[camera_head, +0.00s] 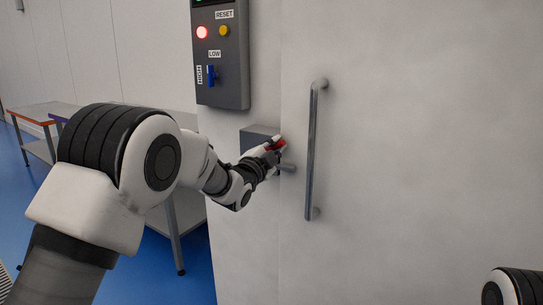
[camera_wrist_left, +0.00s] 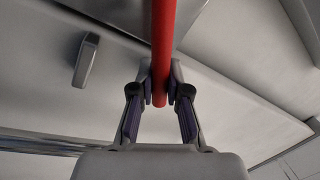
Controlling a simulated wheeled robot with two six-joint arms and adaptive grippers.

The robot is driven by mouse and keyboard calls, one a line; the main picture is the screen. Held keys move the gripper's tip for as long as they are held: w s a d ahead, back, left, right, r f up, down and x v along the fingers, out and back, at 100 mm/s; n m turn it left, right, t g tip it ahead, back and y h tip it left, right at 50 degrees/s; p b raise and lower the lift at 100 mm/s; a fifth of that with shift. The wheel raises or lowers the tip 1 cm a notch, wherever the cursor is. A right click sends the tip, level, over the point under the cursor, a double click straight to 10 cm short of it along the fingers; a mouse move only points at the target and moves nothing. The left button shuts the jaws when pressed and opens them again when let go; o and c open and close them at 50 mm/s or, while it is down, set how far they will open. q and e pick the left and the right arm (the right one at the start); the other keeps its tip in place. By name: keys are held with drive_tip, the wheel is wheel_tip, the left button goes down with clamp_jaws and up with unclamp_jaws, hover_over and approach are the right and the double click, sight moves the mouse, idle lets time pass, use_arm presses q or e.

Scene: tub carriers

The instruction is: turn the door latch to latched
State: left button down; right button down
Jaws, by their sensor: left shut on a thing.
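The door latch shows as a red handle (camera_head: 279,145) by a grey block (camera_head: 256,133) at the left edge of the white door (camera_head: 420,150). My left gripper (camera_head: 275,150) is at the latch and hides much of it. In the left wrist view the red handle (camera_wrist_left: 163,40) is a straight bar coming down from the top edge. The left gripper (camera_wrist_left: 160,92) is shut on its lower end, one finger on each side. A short grey stub (camera_head: 288,167) sticks out just below the gripper. My right gripper is out of view.
A long vertical grey door handle (camera_head: 312,150) stands to the right of the latch. A dark control panel (camera_head: 220,55) with a lit red lamp and a blue switch is above. A table (camera_head: 40,112) stands at the left on the blue floor.

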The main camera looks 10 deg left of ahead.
use_arm(q)
drive_tip(key=f+m+b, duration=0.2)
drive_tip(key=d+f+m+h+b, duration=0.1)
drive_tip(key=f+m+b, duration=0.1)
drive_tip(key=m+b, duration=0.1)
drive_tip(key=shift+s+d, duration=0.1)
drive_tip(key=shift+s, duration=0.1)
drive_tip(key=shift+f+m+h+b, duration=0.5)
drive_tip(key=shift+m+h+b, duration=0.1)
drive_tip(key=shift+m+b, duration=0.65)
drive_tip(key=shift+d, duration=0.1)
drive_tip(key=c, duration=1.1)
unclamp_jaws()
drive_tip(key=shift+c, duration=0.2)
approach(287, 158)
drive_tip(key=v, duration=0.5)
drive_tip(key=shift+s+r, duration=0.1)
drive_tip(key=shift+s, duration=0.25)
